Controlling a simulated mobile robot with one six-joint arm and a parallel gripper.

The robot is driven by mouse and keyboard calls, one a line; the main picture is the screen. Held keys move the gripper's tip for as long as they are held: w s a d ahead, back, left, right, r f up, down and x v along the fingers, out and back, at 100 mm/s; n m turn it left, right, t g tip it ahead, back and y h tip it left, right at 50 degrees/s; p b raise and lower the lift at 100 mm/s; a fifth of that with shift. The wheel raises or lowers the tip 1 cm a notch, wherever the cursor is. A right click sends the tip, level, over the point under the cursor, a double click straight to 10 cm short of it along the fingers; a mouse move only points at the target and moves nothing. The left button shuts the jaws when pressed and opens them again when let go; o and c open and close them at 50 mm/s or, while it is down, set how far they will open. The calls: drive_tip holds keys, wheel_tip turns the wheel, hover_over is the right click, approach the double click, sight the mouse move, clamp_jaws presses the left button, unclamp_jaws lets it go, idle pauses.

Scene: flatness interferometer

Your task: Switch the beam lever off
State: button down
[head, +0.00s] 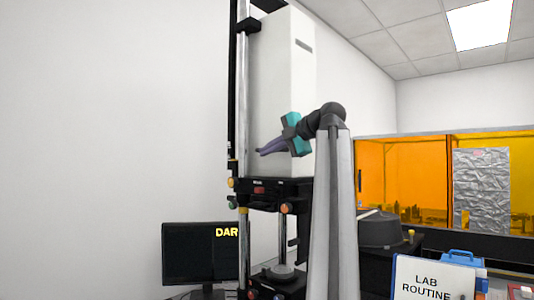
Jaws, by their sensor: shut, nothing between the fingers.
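The interferometer is a tall white housing (284,60) on a metal column (243,100), with a black stage (283,190) below it. A small red part (260,189) sits on the front of the stage under a tiny label. Small knobs, one yellow and one teal, sit at the stage's left, and an orange one (285,208) sits lower right. I cannot tell which part is the beam lever. My gripper (262,152) is shut and empty, with purple fingers pointing left, in front of the housing's lower part and above the stage. It appears apart from the stage.
A dark monitor (187,255) with yellow letters "DAR" stands lower left. My arm hides part of the instrument's right side. Orange panels (405,185), a dark round object (379,229) and a "LAB ROUTINE" board (432,277) are at right. The wall left of the column is bare.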

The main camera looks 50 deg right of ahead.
wheel_tip(320, 180, up, 6)
drive_tip(key=p, duration=0.5)
idle(0.9)
